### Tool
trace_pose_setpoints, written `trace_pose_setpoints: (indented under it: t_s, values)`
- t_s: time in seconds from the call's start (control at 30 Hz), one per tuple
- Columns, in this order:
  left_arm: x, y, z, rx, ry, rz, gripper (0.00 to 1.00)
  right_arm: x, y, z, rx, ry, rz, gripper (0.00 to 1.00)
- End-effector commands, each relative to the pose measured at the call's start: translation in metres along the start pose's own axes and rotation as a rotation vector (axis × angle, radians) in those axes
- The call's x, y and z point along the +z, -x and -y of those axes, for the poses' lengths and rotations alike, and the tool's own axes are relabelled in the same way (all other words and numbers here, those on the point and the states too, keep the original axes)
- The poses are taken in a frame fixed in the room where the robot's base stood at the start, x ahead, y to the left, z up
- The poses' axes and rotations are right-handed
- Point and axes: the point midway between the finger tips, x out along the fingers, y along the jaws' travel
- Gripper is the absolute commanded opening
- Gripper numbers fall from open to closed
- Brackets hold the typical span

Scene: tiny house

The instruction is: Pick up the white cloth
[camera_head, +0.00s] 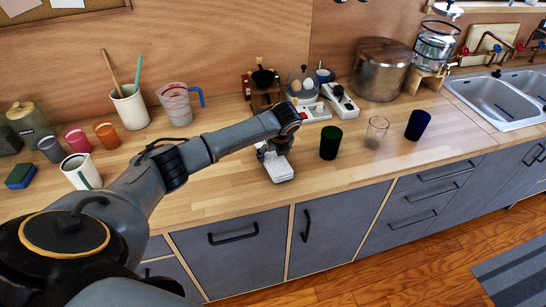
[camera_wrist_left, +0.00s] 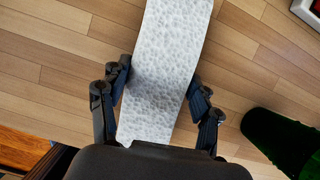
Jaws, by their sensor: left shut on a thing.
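The white cloth (camera_head: 280,172) is a folded, textured strip at the front part of the wooden counter, left of the green cup. In the left wrist view the cloth (camera_wrist_left: 165,70) runs lengthwise between the fingers. My left gripper (camera_head: 270,150) points down over the cloth, its fingers partly hidden by the wrist. In the left wrist view the gripper (camera_wrist_left: 160,95) is shut on the cloth, one finger against each long side. Whether the cloth touches the counter I cannot tell. My right gripper is not in view.
A dark green cup (camera_head: 330,143) stands close to the right, with a clear glass (camera_head: 376,132) and a blue cup (camera_head: 417,125) beyond. Bare counter (camera_head: 222,190) lies to the left.

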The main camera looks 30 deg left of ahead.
Motion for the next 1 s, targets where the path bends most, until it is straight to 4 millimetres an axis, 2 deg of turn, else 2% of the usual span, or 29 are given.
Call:
trace_pose_setpoints:
  t_s: [0.13, 0.27, 0.4, 0.6, 0.7, 0.83, 1.0]
  values:
    - [0.009, 0.020, 0.001, -0.006, 0.001, 0.004, 0.31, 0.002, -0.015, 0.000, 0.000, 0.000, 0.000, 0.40]
    - [0.017, 0.043, -0.023, -0.001, 0.001, 0.005, 0.31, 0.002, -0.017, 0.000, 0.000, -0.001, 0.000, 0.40]
    - [0.027, 0.076, -0.051, -0.002, 0.001, 0.007, 0.31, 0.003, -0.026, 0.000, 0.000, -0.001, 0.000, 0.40]
    - [0.028, 0.097, -0.100, 0.002, 0.000, 0.006, 0.31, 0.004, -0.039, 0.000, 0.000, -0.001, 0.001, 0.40]
    - [0.029, 0.105, -0.117, 0.002, 0.000, 0.003, 0.31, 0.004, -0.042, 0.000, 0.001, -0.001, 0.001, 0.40]
    - [0.030, 0.113, -0.131, 0.000, 0.001, 0.002, 0.31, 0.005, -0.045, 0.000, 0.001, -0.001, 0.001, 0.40]
    - [0.030, 0.118, -0.138, 0.000, 0.000, 0.000, 0.31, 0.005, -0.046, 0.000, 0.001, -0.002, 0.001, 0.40]
